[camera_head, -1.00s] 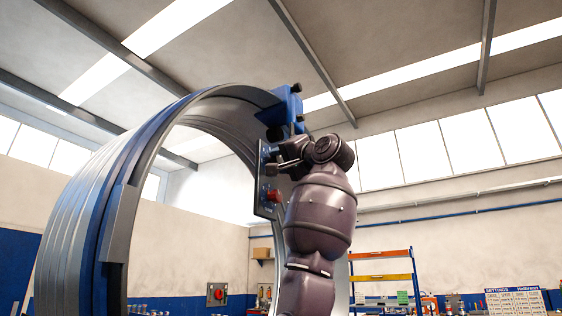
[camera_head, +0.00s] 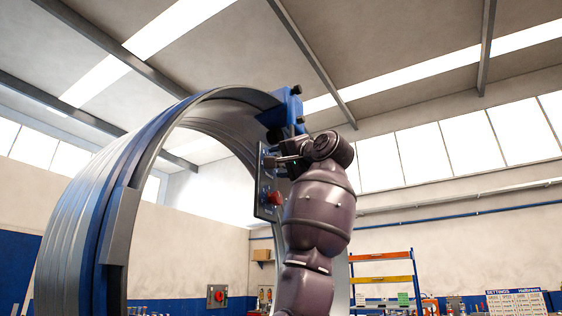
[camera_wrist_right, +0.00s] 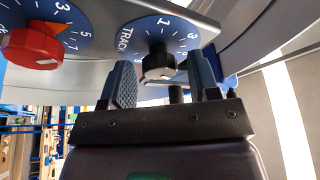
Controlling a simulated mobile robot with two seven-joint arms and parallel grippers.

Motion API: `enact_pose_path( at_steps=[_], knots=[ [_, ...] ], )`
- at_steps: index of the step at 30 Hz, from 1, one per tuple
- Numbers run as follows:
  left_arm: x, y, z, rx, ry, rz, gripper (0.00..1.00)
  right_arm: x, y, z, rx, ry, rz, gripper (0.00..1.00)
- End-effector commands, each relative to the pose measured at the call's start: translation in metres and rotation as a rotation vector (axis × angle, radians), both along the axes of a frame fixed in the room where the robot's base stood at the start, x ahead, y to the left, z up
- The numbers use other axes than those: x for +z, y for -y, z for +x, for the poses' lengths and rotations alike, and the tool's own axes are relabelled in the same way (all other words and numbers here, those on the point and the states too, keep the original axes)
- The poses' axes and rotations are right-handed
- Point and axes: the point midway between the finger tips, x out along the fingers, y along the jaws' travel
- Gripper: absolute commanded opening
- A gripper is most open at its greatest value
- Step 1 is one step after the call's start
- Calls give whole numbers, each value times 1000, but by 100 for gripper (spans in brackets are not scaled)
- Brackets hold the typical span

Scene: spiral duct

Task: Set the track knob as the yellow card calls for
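The black track knob (camera_wrist_right: 158,66) sits on a blue dial marked TRACK (camera_wrist_right: 150,32), with numbers such as 1 and 3 around it. My right gripper (camera_wrist_right: 160,80) is open, with one finger left of the knob and one right of it; I cannot tell whether either touches it. The knob's exact setting is not readable. In the head view my right gripper (camera_head: 285,158) is at the control panel (camera_head: 266,200) on the duct machine and largely hides the dial. A white settings board (camera_head: 518,303) is at the lower right, its entries too small to read. My left gripper is not in view.
The big ribbed duct ring (camera_head: 75,225) fills the left. An orange rack (camera_head: 382,257) stands far behind.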

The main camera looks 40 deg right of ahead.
Motion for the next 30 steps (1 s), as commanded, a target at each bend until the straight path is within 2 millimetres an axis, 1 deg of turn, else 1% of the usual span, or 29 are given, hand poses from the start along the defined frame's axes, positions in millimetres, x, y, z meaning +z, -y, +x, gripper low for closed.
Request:
enact_pose_path(
  at_steps=[9,13,17,24,30],
  knots=[
    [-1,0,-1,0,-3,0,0,-1,0,-1,0,-1,-1,61],
    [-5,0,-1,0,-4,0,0,-3,0,-9,-1,2,-1,61],
    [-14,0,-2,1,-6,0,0,-9,-1,-27,-2,2,-2,61],
    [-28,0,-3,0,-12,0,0,-19,-2,-70,-2,2,-2,61],
    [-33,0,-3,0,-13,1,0,-23,-4,-95,-1,1,0,61]
  ],
)
